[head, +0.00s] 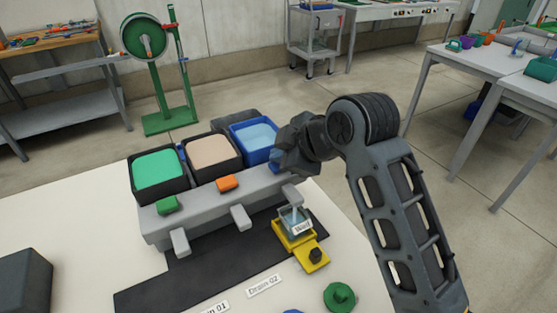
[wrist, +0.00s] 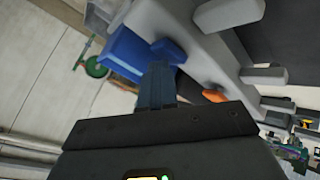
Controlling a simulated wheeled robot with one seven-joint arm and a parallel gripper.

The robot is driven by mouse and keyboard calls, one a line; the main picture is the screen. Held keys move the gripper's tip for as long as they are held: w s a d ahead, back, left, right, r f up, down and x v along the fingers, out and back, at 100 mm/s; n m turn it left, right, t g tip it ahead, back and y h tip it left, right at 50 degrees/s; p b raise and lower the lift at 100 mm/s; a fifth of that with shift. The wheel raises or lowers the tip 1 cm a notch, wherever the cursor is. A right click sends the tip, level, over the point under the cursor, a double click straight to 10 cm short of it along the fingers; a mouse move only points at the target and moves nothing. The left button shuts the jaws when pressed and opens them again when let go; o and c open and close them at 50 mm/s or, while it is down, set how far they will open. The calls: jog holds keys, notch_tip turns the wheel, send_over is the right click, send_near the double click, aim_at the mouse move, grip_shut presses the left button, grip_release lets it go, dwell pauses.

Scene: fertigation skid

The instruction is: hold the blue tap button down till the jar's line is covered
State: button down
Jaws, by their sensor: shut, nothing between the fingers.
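The blue tap button (head: 274,158) is on the grey dispenser, below the blue tank (head: 256,139), partly hidden by my gripper. In the wrist view the blue button (wrist: 168,50) lies just beyond the shut fingertips of my gripper (wrist: 159,68). I cannot tell whether they touch it. In the head view my gripper (head: 284,150) is at the dispenser's right end. A clear jar (head: 294,219) with a bluish tint stands in a yellow holder under the right spout (head: 292,193). Its line and liquid level are too small to make out.
The orange button (head: 227,183) and green button (head: 167,205) sit left along the dispenser, below the peach tank (head: 212,152) and green tank (head: 157,169). A yellow block with a black knob (head: 314,255) and a green knob (head: 340,296) are in front.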

jog(key=shift+r+p, duration=0.75)
jog(key=shift+r, duration=0.2)
jog(key=shift+r, duration=0.1)
notch_tip(320, 180, up, 5)
jog(key=p, duration=0.4)
